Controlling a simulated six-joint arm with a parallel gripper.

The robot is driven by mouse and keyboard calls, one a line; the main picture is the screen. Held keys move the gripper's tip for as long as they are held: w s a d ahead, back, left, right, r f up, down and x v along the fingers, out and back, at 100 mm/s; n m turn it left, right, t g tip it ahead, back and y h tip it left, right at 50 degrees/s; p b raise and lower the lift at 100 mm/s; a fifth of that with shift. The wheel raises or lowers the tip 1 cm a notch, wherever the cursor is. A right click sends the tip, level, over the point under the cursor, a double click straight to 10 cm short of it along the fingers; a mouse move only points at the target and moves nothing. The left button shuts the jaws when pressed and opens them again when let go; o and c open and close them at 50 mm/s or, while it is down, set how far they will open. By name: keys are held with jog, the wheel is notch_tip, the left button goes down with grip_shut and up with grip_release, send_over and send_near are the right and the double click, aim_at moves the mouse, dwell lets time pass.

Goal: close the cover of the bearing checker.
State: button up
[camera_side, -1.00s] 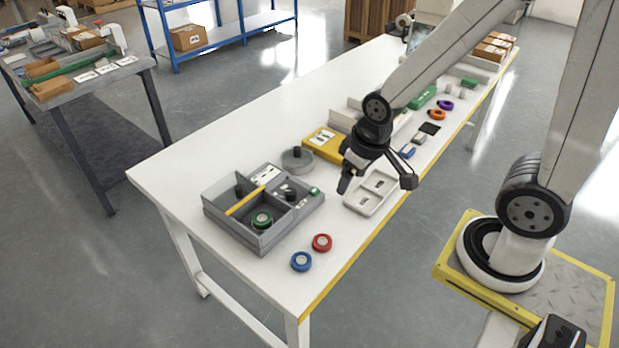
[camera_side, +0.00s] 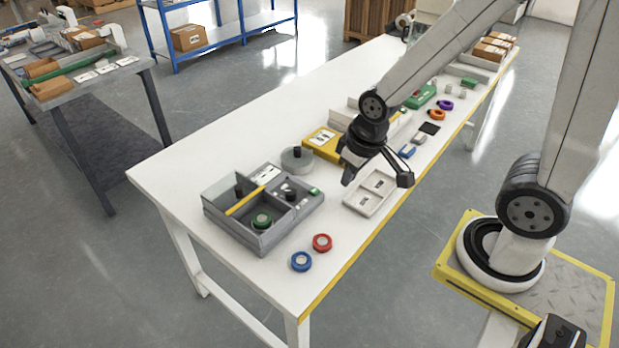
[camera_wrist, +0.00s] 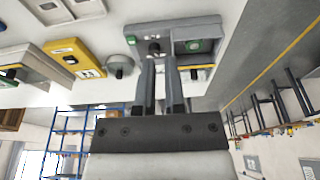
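The bearing checker appears to be the grey compartmented box (camera_side: 266,240) at the near left of the table. A green ring (camera_side: 262,220) sits in its front compartment, and a yellow bar (camera_side: 245,201) crosses it. A clear panel seems to stand at its left; whether it is the cover I cannot tell. My gripper (camera_side: 347,176) hangs above the table, right of the box and apart from it. In the wrist view my gripper (camera_wrist: 161,64) shows a narrow gap between its fingers, with nothing held. The grey box (camera_wrist: 172,28) lies beyond the fingertips there.
A grey round pot (camera_side: 297,160) and a yellow case (camera_side: 325,146) stand behind and right of the box. A white tray (camera_side: 370,193) lies below my gripper. A red ring (camera_side: 322,243) and a blue ring (camera_side: 301,261) lie in front. The table's left end is clear.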

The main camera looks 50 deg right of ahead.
jog(key=shift+n+t, duration=0.3)
jog(key=shift+n, duration=0.4)
jog(key=w+a, duration=0.1)
jog(key=w, duration=0.4)
jog(key=w+a, duration=0.1)
jog(key=w, duration=0.4)
jog(key=w+a, duration=0.1)
jog(key=w, duration=0.3)
jog(key=shift+w+r, duration=0.1)
jog(key=shift+w, duration=0.3)
grip_shut()
jog(key=n+y, duration=0.1)
jog(key=n, duration=0.1)
send_over(229, 193)
notch_tip(229, 193, down, 3)
jog(key=shift+s+d, duration=0.15)
jog(key=shift+s, duration=0.05)
jog(key=shift+x, duration=4.95)
jog(key=shift+s+d, duration=0.25)
jog(key=shift+s, duration=0.6)
jog(key=shift+s+d, duration=0.3)
jog(key=shift+s, duration=0.5)
jog(key=shift+s, duration=0.2)
